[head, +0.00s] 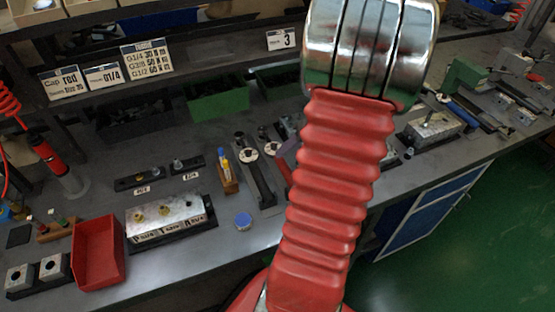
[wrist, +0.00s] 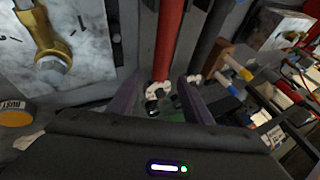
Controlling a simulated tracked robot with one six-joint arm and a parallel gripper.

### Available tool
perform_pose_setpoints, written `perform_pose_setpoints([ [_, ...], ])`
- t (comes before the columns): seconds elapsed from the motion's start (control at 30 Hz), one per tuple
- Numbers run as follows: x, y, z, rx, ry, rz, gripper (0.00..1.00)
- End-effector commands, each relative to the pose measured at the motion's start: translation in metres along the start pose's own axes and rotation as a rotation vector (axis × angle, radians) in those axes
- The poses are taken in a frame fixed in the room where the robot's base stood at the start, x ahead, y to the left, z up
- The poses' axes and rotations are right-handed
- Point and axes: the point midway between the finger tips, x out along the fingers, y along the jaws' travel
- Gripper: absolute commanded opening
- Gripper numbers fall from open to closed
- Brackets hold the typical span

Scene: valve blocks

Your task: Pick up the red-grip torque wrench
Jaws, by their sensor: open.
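In the wrist view, the red grip of the torque wrench (wrist: 168,40) runs from the top edge down between the two purple fingers of my gripper (wrist: 160,80). The wrench's lower end shows white and black parts near the fingertips. My gripper is open, with a finger on either side of the wrench's line. I cannot tell how far above it the fingers are or whether they touch it. In the head view, my red bellows arm hides most of the gripper and wrench area; only a small red piece shows beside it.
A dark-handled tool (wrist: 206,38) lies close to the right of the red grip. A metal block with a brass fitting (wrist: 46,38) is at left. In the head view, a red bin (head: 98,252) and valve block (head: 168,220) stand on the grey bench, near a blue cap (head: 243,221).

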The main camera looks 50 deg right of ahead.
Motion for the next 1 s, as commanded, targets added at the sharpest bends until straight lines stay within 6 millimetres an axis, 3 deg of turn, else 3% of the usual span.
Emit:
perform_pose_setpoints([
  [0.43, 0.048, -0.001, -0.003, 0.000, -0.001, -0.001, 0.45],
  [1.0, 0.050, -0.001, -0.003, 0.000, 0.000, 0.000, 0.45],
])
